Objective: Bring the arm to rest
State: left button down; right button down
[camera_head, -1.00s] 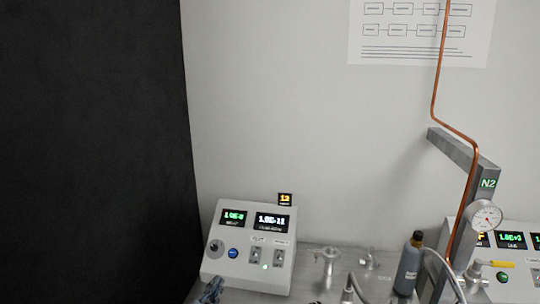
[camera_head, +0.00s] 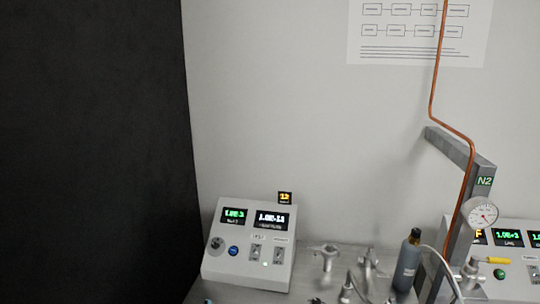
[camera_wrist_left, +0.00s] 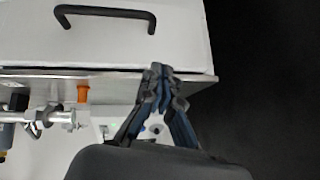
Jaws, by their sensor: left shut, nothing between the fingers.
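My left gripper (camera_wrist_left: 160,76) is in the middle of the left wrist view, its dark fingers drawn together with nothing between them. It appears in front of the bench edge and the control box (camera_wrist_left: 125,122), apart from the cabinet handle. In the head view, only a tiny dark bit at the bottom edge may belong to it. The white control box (camera_head: 245,262) with lit displays stands at the bench's left end in the head view. My right gripper is in neither view.
A white cabinet front (camera_wrist_left: 185,40) with a dark handle (camera_wrist_left: 105,14) fills the upper wrist view. The bench (camera_head: 325,290) carries metal fittings, a dark bottle (camera_head: 408,262), and a post (camera_head: 468,200) with a gauge (camera_head: 482,214). The dark area at the wrist view's right looks free.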

pick_arm(q)
jog(key=s+a+f+n+g, duration=0.15)
jog(key=s+g, duration=0.25)
jog(key=s, duration=0.9)
jog(key=s+f+g, duration=0.2)
jog(key=s+f, duration=0.1)
jog(key=f, duration=2.7)
jog(key=s+a+f+g+b, duration=0.1)
jog(key=s+a+f, duration=0.1)
jog(key=s+f, duration=1.2)
jog(key=shift+s+a+f, duration=0.3)
jog(key=shift+s+f, duration=0.1)
jog(key=shift+s, duration=0.35)
